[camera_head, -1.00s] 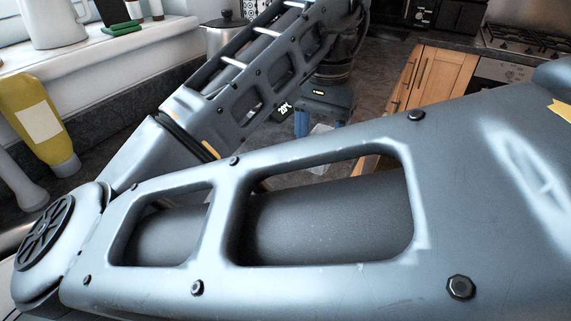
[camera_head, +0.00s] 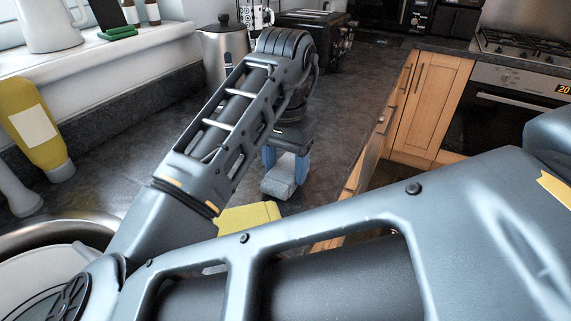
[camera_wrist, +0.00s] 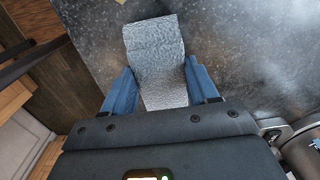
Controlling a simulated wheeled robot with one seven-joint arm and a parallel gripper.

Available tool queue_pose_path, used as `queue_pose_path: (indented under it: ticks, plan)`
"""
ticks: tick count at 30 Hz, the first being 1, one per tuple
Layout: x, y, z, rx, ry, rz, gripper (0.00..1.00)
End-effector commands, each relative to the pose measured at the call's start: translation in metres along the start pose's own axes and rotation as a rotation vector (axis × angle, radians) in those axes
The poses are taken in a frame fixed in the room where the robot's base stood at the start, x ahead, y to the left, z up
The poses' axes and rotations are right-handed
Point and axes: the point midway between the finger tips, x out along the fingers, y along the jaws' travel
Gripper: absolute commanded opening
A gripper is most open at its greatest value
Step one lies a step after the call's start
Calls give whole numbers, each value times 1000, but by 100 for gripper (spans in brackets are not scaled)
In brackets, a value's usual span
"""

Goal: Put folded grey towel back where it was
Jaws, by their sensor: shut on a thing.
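The folded grey towel (camera_head: 283,178) is between the two blue fingers of my gripper (camera_head: 285,162) in the head view. It is over the dark countertop, right of the middle of the arm. In the wrist view the towel (camera_wrist: 157,62) is a light grey textured block, with the blue fingers of my gripper (camera_wrist: 163,92) against its two sides. The gripper is shut on it. The towel is at or just above the counter; I cannot tell whether it touches. Its near end is hidden by the gripper body in the wrist view.
A yellow cloth or sponge-like piece (camera_head: 250,216) lies on the counter in front of the towel. A steel kettle (camera_head: 222,52) and a black toaster-like appliance (camera_head: 316,36) stand behind. The counter edge with wooden cabinets (camera_head: 432,105) is to the right. Counter beyond the towel is clear.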

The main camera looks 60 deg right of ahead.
Motion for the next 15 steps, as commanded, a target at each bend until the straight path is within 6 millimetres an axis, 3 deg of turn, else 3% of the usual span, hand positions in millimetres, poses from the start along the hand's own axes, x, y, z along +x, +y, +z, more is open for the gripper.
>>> queue_pose_path:
  ticks: [5,6,15]
  plan:
    - [4,0,0,0,0,0,30]
    - [4,0,0,0,0,0,60]
    - [3,0,0,0,0,0,84]
